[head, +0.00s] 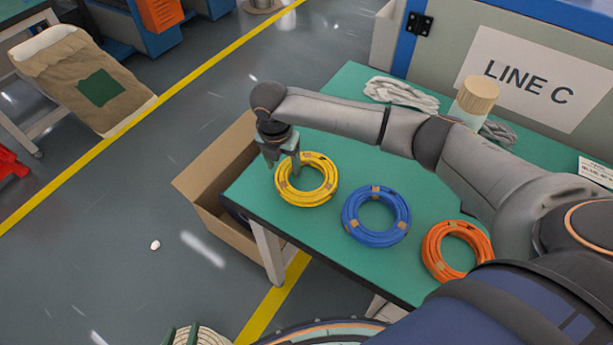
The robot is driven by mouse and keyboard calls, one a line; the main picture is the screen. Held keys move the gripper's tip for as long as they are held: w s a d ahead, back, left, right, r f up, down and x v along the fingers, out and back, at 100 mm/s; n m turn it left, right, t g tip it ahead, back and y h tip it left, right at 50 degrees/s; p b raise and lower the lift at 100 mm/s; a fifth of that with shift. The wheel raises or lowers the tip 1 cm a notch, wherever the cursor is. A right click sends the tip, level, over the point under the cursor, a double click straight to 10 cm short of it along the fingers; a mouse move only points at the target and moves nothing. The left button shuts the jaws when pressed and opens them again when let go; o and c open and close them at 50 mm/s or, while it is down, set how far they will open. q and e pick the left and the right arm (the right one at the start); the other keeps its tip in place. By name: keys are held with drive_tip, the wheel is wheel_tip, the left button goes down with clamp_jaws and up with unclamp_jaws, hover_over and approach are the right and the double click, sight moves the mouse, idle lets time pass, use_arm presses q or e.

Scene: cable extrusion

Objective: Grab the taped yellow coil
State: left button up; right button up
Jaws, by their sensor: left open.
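The yellow coil (330,181), bound with brown tape, lies flat near the left end of the green table (330,240). My right arm comes in from the right, and its right gripper (283,165) points down at the coil's upper left side. Its two fingers stand apart, one near the coil's outer edge and one over the ring. I cannot tell whether they touch it.
A blue coil (350,218) and an orange coil (431,250) lie to the right. A cardboard box (205,180) stands beside the table's left end. The floor at left is mostly clear.

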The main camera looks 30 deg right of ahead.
clamp_jaws()
idle(0.3)
drive_tip(key=shift+r, duration=0.1)
